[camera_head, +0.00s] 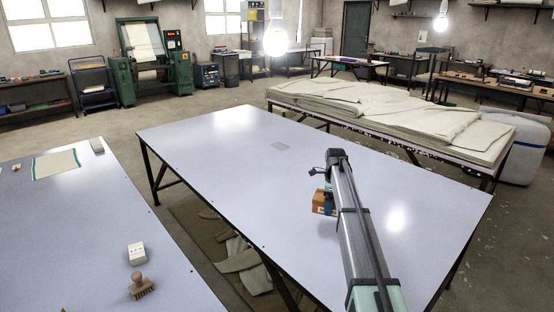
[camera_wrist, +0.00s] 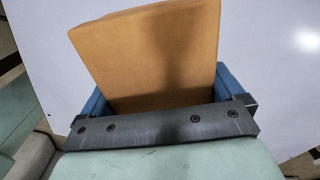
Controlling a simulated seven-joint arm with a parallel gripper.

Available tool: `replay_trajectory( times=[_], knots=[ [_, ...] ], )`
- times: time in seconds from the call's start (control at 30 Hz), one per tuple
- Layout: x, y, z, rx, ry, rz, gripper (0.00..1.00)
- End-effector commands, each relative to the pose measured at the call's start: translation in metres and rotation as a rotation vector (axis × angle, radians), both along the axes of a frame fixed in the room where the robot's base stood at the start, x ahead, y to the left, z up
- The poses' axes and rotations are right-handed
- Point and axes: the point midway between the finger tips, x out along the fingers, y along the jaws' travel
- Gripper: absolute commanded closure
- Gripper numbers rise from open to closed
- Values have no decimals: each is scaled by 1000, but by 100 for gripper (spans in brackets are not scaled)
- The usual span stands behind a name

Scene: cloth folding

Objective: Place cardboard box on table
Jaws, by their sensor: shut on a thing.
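The cardboard box (camera_head: 322,203) is small and orange-brown and shows at the left of my arm's end in the head view. In the wrist view the cardboard box (camera_wrist: 155,55) fills the middle, slightly tilted, between the blue fingers of my gripper (camera_wrist: 160,95). My gripper is shut on it. The light blue-grey table (camera_head: 230,160) lies beneath; whether the box touches it or hangs above it I cannot tell. In the head view my arm hides most of the gripper.
A second table (camera_head: 60,230) at left holds a brush (camera_head: 140,286), a white block (camera_head: 137,254) and a cloth (camera_head: 56,165). A table with stacked cream cloth (camera_head: 400,110) stands behind.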

Motion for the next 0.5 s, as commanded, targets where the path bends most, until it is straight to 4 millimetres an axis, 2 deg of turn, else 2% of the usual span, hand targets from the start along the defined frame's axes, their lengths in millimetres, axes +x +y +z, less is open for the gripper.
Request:
replay_trajectory(
  times=[0.03, 0.1, 0.3, 0.4, 0.5],
  knots=[
    [20, -11, 1, 0, -1, -31, 48],
    [37, -17, 1, 0, -1, -66, 48],
    [83, -14, 4, -2, -6, -177, 48],
    [99, -14, 5, -3, -9, -260, 48],
    [101, -14, 5, -4, -11, -345, 48]
  ],
)
